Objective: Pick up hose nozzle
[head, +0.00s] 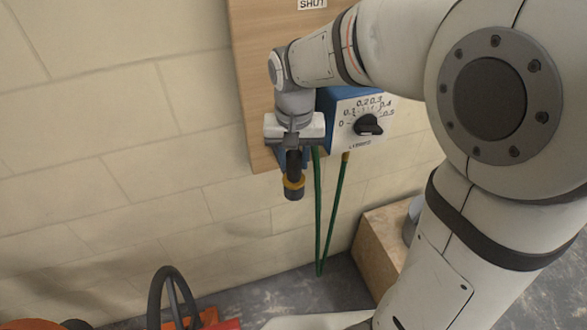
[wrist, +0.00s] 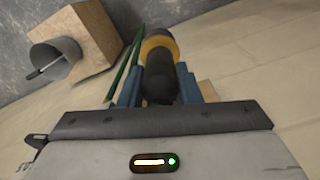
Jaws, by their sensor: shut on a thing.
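The hose nozzle (head: 293,188) is black with a yellow-orange ring and hangs below my gripper (head: 293,155) in the head view. My gripper is shut on it, and the nozzle points down, clear of the floor. In the wrist view the nozzle (wrist: 159,62) stands out between the two blue fingers of my gripper (wrist: 160,88).
A blue box with a dial (head: 362,122) is on a wooden board (head: 250,90) on the block wall, close behind my gripper. Green hoses (head: 329,215) hang below it.

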